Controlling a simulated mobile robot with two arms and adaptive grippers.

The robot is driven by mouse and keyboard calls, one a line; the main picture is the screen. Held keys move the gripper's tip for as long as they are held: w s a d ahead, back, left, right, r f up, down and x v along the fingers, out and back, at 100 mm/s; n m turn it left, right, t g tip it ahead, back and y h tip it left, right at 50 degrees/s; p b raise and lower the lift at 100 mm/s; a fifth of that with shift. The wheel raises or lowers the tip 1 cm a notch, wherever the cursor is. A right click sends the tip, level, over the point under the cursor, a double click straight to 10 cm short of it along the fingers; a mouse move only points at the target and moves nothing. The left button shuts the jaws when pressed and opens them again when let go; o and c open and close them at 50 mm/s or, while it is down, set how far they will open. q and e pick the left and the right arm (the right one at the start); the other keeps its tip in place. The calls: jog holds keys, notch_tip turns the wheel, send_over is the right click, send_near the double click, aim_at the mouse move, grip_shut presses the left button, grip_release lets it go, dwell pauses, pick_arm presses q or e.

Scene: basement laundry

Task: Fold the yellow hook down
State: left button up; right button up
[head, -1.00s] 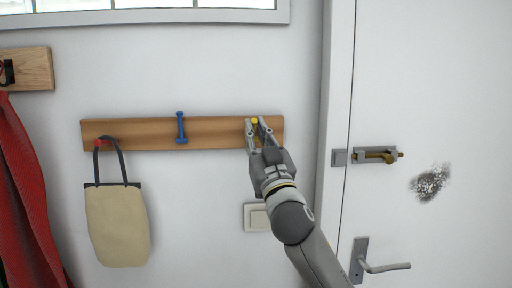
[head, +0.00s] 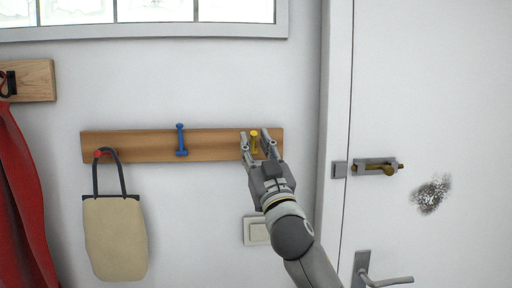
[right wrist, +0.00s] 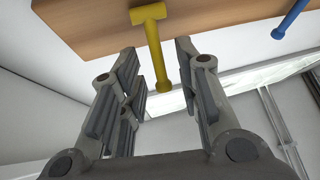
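The yellow hook (head: 254,141) is on the right part of a wooden rail (head: 217,145) on the wall. Its shaft points up from its base, with the round end at the top. My right gripper (head: 254,136) is open, with one finger on each side of the hook. The right wrist view shows the yellow hook (right wrist: 155,50) between the two spread fingers (right wrist: 158,62), with a gap on both sides. I see no finger touching it. My left gripper is not in view.
A blue hook (head: 181,140) stands upright mid-rail. A beige bag (head: 115,238) hangs from a red hook (head: 99,153) at the left. A light switch (head: 256,231) is below the rail. A door with a bolt (head: 376,167) and handle (head: 385,281) is at the right.

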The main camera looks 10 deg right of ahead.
jog(key=shift+f, duration=0.1)
jog(key=v, duration=1.2)
